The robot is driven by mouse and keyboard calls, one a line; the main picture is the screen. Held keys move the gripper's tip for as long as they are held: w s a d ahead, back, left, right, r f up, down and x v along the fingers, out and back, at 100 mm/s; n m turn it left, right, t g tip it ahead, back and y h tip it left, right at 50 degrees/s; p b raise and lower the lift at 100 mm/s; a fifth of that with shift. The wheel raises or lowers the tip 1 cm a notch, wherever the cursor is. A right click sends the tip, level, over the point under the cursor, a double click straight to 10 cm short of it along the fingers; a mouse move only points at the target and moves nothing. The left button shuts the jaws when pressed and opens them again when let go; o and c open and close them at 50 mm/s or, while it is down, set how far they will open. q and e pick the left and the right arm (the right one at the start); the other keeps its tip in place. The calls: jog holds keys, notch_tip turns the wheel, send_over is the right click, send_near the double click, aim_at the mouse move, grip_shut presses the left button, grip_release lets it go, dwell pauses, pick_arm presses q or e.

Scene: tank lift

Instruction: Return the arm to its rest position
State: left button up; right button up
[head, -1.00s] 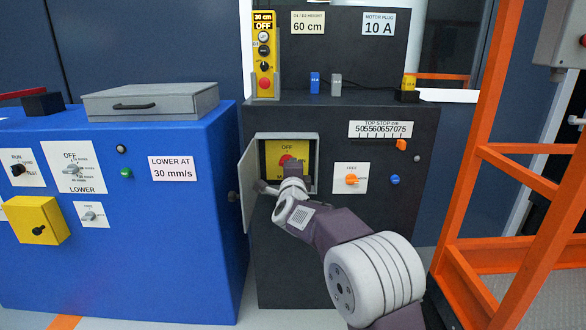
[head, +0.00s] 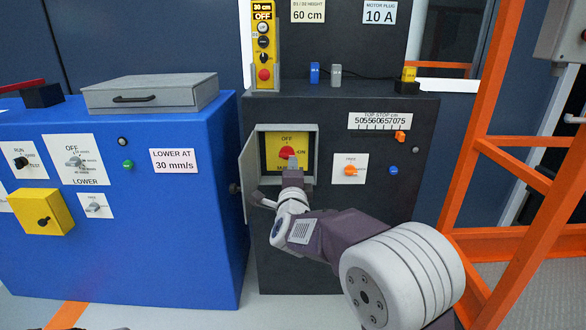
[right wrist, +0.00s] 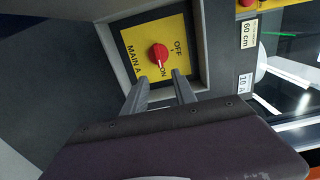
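The red rotary knob (head: 287,152) sits on a yellow main switch plate (head: 272,142) inside an open box on the dark cabinet. In the right wrist view the knob (right wrist: 158,55) has its white mark toward ON. My right gripper (head: 292,170) is in front of the box, just below the knob in the head view. In the right wrist view its two fingers (right wrist: 161,80) are apart with nothing between them, and the knob shows beyond their tips. My left gripper is not in view.
The box's grey door (head: 251,175) stands open on the left, close to my right wrist. A blue cabinet (head: 170,230) stands to the left. An orange frame (head: 470,150) rises on the right near my arm. A yellow pendant (head: 263,45) stands above the box.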

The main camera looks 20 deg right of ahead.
jog(key=shift+s+a, duration=0.15)
jog(key=shift+s, duration=0.4)
